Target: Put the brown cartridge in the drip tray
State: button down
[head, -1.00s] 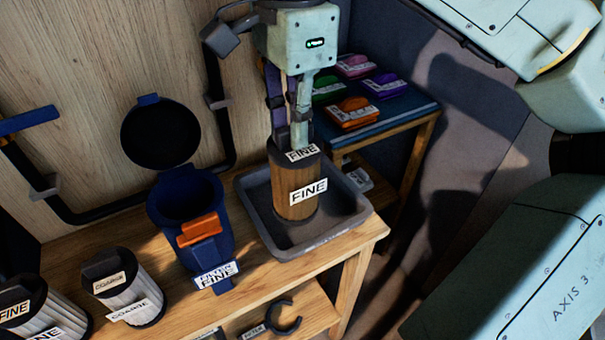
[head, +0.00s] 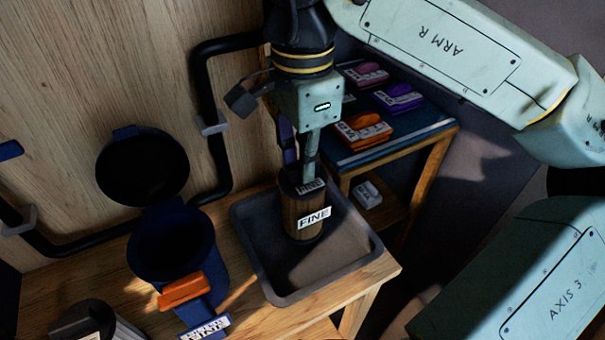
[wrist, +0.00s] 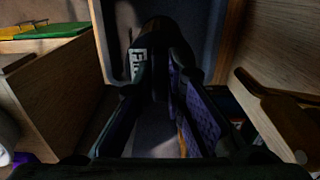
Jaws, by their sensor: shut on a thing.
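The brown cartridge (head: 300,215), with a dark cap and white FINE labels, stands upright inside the drip tray's outline in the head view, toward its back. My gripper (head: 307,180) is shut on the cartridge's top from above. The drip tray (head: 270,280) is a grey square tray on the wooden bench, with its front and right floor bare. I cannot tell whether the cartridge's base touches the tray floor. In the dark wrist view, the cartridge (wrist: 138,65) shows its label between the fingers.
A blue filter housing (head: 172,255) with an orange latch (head: 185,290) stands open left of the tray. Its round lid (head: 142,170) is raised behind it. A black pipe (head: 205,90) runs along the wall. A side table (head: 400,142) behind right holds several coloured blocks.

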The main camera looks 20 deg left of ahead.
jog(key=shift+f, duration=1.6)
jog(key=shift+f, duration=0.15)
jog(key=c, duration=1.7)
grip_release()
jog(key=shift+o, duration=0.2)
notch_tip(320, 180, up, 13)
jog(key=shift+f, duration=0.2)
